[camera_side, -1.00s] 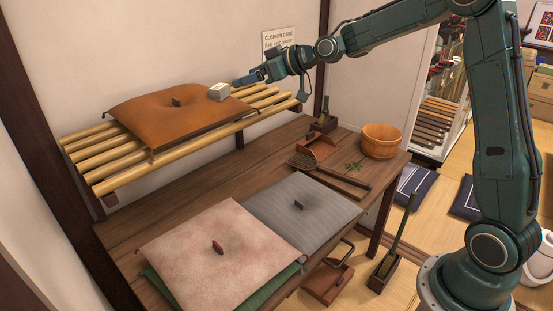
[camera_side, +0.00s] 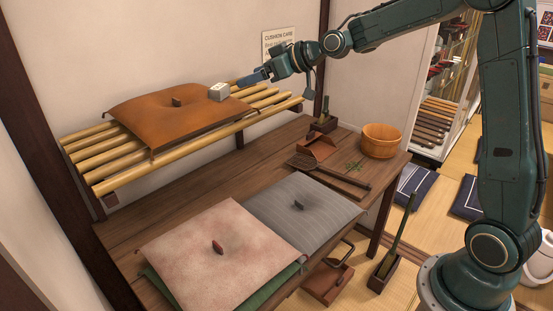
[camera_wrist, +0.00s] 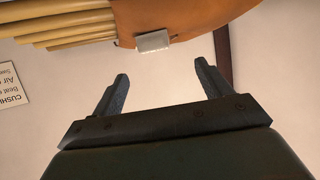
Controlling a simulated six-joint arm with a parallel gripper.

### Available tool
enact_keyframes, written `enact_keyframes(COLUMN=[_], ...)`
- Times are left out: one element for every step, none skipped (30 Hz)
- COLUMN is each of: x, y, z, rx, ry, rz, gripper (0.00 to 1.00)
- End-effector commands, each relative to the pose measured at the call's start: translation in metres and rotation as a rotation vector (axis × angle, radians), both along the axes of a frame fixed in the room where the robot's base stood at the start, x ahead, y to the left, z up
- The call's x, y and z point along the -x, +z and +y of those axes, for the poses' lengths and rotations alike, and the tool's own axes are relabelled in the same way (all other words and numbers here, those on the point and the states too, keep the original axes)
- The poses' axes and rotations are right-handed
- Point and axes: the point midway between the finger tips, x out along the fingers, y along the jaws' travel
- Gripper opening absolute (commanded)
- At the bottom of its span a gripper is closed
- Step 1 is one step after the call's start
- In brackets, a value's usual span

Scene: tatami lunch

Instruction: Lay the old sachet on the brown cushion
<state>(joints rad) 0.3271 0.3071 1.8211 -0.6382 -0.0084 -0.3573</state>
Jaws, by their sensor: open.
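The brown cushion (camera_side: 150,115) lies on a slatted bamboo rack against the wall; it also shows in the wrist view (camera_wrist: 185,14). A small pale grey block (camera_side: 218,92), seemingly the old sachet, rests on the cushion's right corner. It also shows in the wrist view (camera_wrist: 153,41), near the cushion's edge. My gripper (camera_side: 244,82) is just right of the block, about level with it, above the rack's right end. In the wrist view my gripper (camera_wrist: 161,72) has its fingers spread with nothing between them, and the block lies beyond the tips.
The bamboo rack (camera_side: 125,175) stands above a wooden table (camera_side: 150,225). On the table are a pink cushion (camera_side: 190,255), a grey cushion (camera_side: 325,217), a dustpan (camera_side: 320,147), a brush and a wooden tub (camera_side: 381,142). A care sign (camera_side: 278,38) hangs behind my gripper.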

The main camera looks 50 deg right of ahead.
Motion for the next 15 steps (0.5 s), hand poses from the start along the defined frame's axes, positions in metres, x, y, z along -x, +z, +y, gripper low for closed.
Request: enact_keyframes(x=[0.008, 0.013, 0.020, 0.026, 0.033, 0.043, 0.051, 0.059, 0.070, 0.079, 0.087, 0.099, 0.108, 0.117, 0.130], y=[0.005, 0.006, 0.008, 0.010, 0.011, 0.013, 0.014, 0.016, 0.017, 0.018, 0.018, 0.019, 0.019, 0.020, 0.020], z=[0.004, 0.007, 0.010, 0.013, 0.016, 0.019, 0.022, 0.024, 0.027, 0.029, 0.031, 0.034, 0.035, 0.037, 0.038], rx=[0.008, 0.013, 0.020, 0.026, 0.034, 0.041, 0.048, 0.055, 0.064, 0.069, 0.076, 0.084, 0.090, 0.094, 0.101], ry=[0.001, -0.001, -0.003, -0.005, -0.008, -0.013, -0.018, -0.021, -0.028, -0.035, -0.041, -0.047, -0.055, -0.063, -0.072], rz=[0.010, 0.022, 0.037, 0.049, 0.064, 0.083, 0.098, 0.113, 0.135, 0.151, 0.168, 0.189, 0.204, 0.220, 0.240], gripper=[0.77, 0.77, 0.77, 0.77, 0.77, 0.77, 0.77, 0.77, 0.77, 0.77, 0.77, 0.77, 0.77, 0.77, 0.77])
